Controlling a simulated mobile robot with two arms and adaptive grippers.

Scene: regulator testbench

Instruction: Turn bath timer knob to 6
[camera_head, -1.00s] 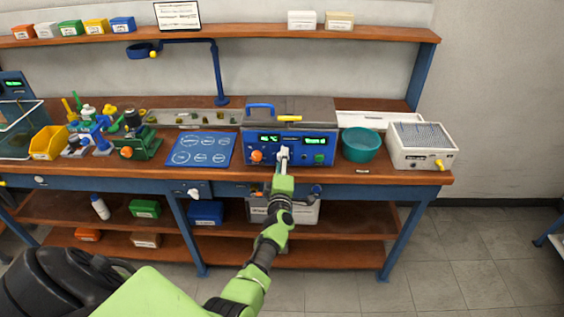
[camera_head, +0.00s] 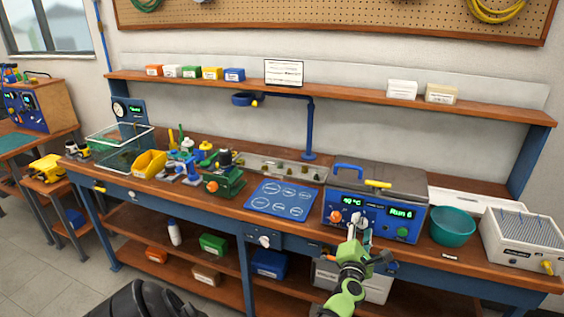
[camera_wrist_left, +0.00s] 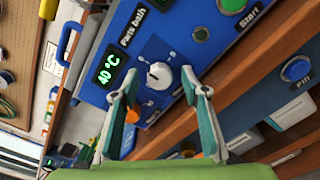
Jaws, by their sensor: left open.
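The parts bath (camera_head: 375,205) is a blue-fronted unit with a grey lid on the bench. Its displays read 40 °C and what looks like "Run 6". The white timer knob (camera_wrist_left: 158,75) sits on a dark blue dial plate in the left wrist view; the direction of its mark is hard to read. My left gripper (camera_head: 358,224) is in front of the panel, hiding most of the knob in the head view. In the wrist view its open fingers (camera_wrist_left: 159,79) frame the knob, with gaps on both sides. My right gripper is not in view.
An orange knob (camera_head: 336,216) and a green button (camera_head: 402,231) flank the timer knob on the panel. A teal bowl (camera_head: 452,226) and a white rack box (camera_head: 523,241) stand to the right. A blue mat (camera_head: 282,199) lies to the left.

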